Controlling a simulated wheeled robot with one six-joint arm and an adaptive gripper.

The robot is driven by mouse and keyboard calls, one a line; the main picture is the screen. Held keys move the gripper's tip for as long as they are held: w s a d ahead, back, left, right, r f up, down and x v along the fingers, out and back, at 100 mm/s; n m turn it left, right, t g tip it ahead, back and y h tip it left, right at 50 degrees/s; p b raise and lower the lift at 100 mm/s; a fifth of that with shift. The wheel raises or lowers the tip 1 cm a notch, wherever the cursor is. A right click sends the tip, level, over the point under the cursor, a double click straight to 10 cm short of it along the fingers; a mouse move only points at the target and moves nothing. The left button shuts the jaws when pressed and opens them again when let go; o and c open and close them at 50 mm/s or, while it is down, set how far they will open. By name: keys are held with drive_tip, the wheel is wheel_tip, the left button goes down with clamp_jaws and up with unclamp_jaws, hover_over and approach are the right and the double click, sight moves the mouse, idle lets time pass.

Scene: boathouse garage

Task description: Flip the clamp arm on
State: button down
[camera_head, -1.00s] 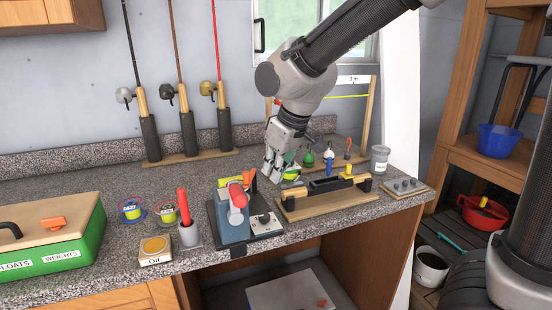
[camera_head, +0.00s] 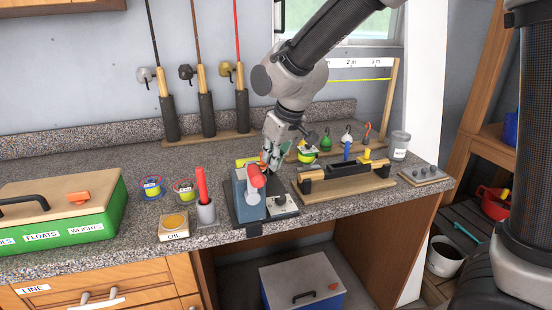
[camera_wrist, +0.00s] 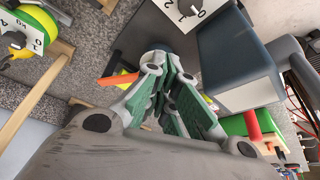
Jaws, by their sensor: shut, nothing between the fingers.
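A clamp-like fixture stands near the counter's front edge in the head view. It has a blue-grey block (camera_head: 240,196) with a red rounded end (camera_head: 256,177) and a pale dial plate (camera_head: 283,203). I cannot tell for sure which part is the clamp arm. My gripper (camera_head: 269,165) is shut and empty, pointing down just behind the block and dial. In the wrist view, an orange bar (camera_wrist: 117,79) lies left of my fingertips (camera_wrist: 165,65). The block (camera_wrist: 235,65) is to their right and the dial plate (camera_wrist: 187,8) above. Contact is unclear.
A red-handled tool in a grey holder (camera_head: 206,213) and an oil tin (camera_head: 173,225) stand left of the fixture. A wooden rack (camera_head: 345,193) is close on the right. A green tackle box (camera_head: 60,235) sits far left. Fishing rods stand behind.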

drive_tip(key=a, duration=0.4)
drive_tip(key=shift+w, duration=0.25)
drive_tip(key=shift+d, duration=0.1)
